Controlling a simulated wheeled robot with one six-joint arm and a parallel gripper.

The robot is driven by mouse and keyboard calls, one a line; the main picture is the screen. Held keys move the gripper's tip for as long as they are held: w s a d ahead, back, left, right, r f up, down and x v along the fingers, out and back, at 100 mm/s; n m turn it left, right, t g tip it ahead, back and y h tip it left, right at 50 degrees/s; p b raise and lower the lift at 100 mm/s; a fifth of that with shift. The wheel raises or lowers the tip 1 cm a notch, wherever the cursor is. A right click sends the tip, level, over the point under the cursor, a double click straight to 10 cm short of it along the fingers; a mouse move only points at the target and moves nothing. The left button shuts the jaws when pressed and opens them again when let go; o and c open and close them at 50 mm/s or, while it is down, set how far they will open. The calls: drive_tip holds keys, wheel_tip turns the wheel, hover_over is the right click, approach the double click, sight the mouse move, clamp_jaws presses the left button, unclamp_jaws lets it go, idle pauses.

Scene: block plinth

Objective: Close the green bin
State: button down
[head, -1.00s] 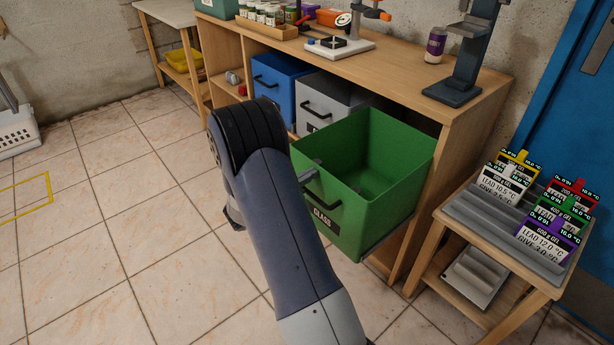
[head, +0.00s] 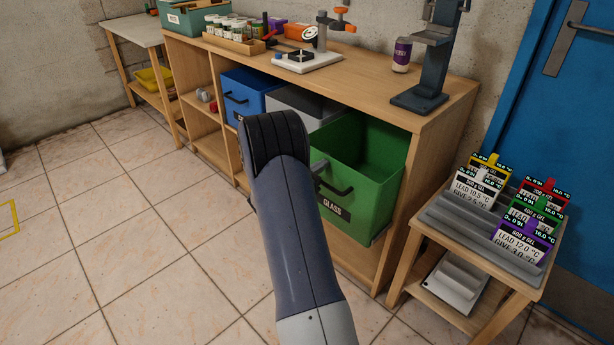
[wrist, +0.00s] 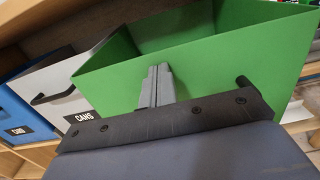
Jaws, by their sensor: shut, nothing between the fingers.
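The green bin (head: 367,196), labelled GLASS with a dark handle on its front, is a drawer-like open box under the workbench. It sticks partly out past the bench front, and its open top and inside wall show. In the wrist view the green bin's front (wrist: 205,75) fills the middle. The bin's label is hidden in the wrist view.
A grey bin (head: 297,104) labelled CANS and a blue bin (head: 240,93) sit to the left under the wooden workbench (head: 441,100). A small table (head: 417,236) with a rack of labelled packs stands close on the right.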

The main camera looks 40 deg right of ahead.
drive_tip(key=w+d+b, duration=0.1)
drive_tip(key=d+b, duration=0.1)
drive_tip(key=d, duration=1.1)
drive_tip(key=shift+d+r, duration=0.15)
drive_tip(key=shift+d, duration=0.2)
drive_tip(key=shift+d+r, duration=0.1)
drive_tip(key=shift+r, duration=0.05)
drive_tip(key=shift+w, duration=0.1)
drive_tip(key=a, duration=0.9)
drive_tip(key=s+a+p, duration=0.1)
drive_tip(key=a, duration=0.4)
drive_tip(key=shift+s+a+f, duration=0.1)
drive_tip(key=shift+a+f, duration=0.15)
drive_tip(key=shift+f, duration=0.05)
drive_tip(key=shift+d, duration=0.1)
drive_tip(key=w+d+b, duration=0.1)
drive_tip(key=d, duration=1.2)
